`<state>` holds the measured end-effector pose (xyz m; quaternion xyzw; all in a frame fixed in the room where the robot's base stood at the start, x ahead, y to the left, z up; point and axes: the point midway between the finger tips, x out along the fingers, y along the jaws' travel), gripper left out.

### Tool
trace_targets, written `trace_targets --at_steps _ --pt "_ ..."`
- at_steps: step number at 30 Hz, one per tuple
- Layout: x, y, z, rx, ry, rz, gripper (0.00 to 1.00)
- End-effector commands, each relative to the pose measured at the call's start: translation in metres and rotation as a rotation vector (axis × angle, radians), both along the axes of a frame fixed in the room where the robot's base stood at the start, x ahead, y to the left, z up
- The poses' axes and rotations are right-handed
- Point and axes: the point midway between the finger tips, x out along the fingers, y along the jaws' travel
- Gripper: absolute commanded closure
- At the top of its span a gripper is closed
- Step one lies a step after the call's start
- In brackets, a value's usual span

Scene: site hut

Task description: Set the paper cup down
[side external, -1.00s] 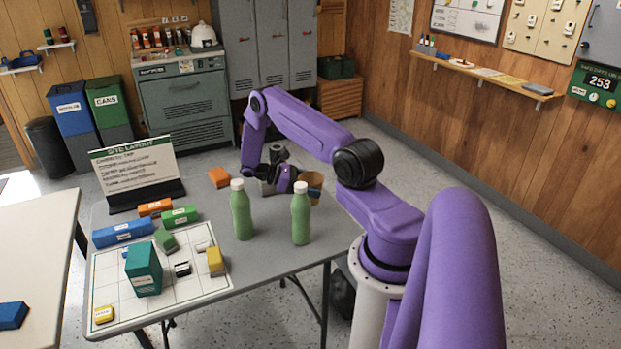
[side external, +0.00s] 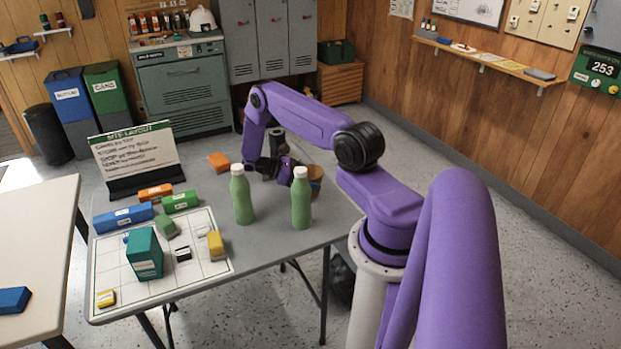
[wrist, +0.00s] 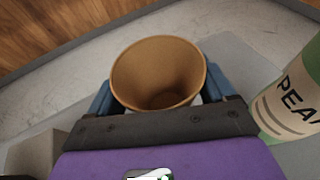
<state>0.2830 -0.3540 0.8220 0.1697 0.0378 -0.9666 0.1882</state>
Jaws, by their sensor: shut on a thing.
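The brown paper cup (side external: 316,176) is at the far right part of the grey table, behind the right green bottle and partly hidden by it and my gripper. In the wrist view the cup (wrist: 158,72) has its open mouth towards the camera and looks empty. My gripper (side external: 293,174) is shut on the cup, with a blue finger on each side of it in the wrist view. The side view does not clearly show whether the cup's base touches the table.
Two green bottles (side external: 241,197) (side external: 301,200) with white caps stand close in front of my gripper. An orange block (side external: 218,160) lies at the back edge. A white grid board (side external: 205,262) with several blocks and a layout sign (side external: 135,150) fill the left side.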

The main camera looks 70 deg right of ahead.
Motion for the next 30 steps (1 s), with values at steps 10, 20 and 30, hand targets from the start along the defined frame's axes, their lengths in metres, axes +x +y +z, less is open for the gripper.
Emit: trace_targets --at_steps 10,20,30 --pt "0.0 0.0 -0.006 0.0 0.0 0.001 0.45" --pt "0.0 0.0 -0.012 0.0 0.0 0.0 0.45" --pt "0.001 0.0 -0.011 0.0 0.0 0.001 0.0"
